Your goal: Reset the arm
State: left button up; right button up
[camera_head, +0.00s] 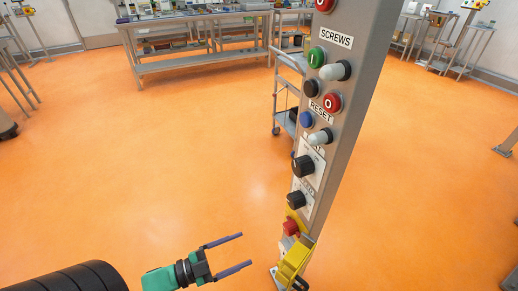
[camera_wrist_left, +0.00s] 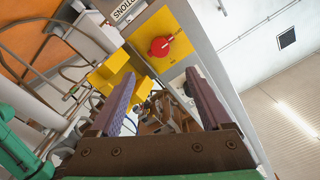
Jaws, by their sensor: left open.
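My left gripper (camera_head: 236,255) is open and empty in the head view, low and left of a grey control post. The gripper's fingers are apart from the post. In the left wrist view the two fingers (camera_wrist_left: 158,105) are spread, with a red rotary switch (camera_wrist_left: 160,46) on a yellow plate beyond them. My right gripper is not in view.
A grey workbench (camera_head: 200,45) with items stands at the back. A cart (camera_head: 284,100) stands behind the post. Another stand (camera_head: 470,45) is at the back right. The orange floor (camera_head: 150,150) is clear left of the post.

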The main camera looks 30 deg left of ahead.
pick_arm(q)
jog(key=s+a+f+n+g+y, duration=0.2)
jog(key=a+f+n+y, duration=0.25)
jog(key=f, duration=0.65)
jog(key=s+a+f+n+g+y, duration=0.1)
jog(key=a+f+n+g+y, duration=0.3)
jog(key=f, duration=0.8)
jog(key=s+d+f+n+g+y, duration=0.1)
jog(key=s+f+g, duration=0.2)
jog(key=s+f, duration=0.3)
jog(key=s+d+f+n+g+y+p, duration=0.1)
jog(key=s+f+n+g+y, duration=0.1)
jog(key=s+f, duration=0.5)
jog(key=s+g, duration=0.1)
jog(key=s, duration=0.3)
jog(key=shift+s+d+f+g, duration=0.3)
jog(key=shift+s+g, duration=0.05)
jog(key=shift+g, duration=0.05)
jog(key=shift+n, duration=0.25)
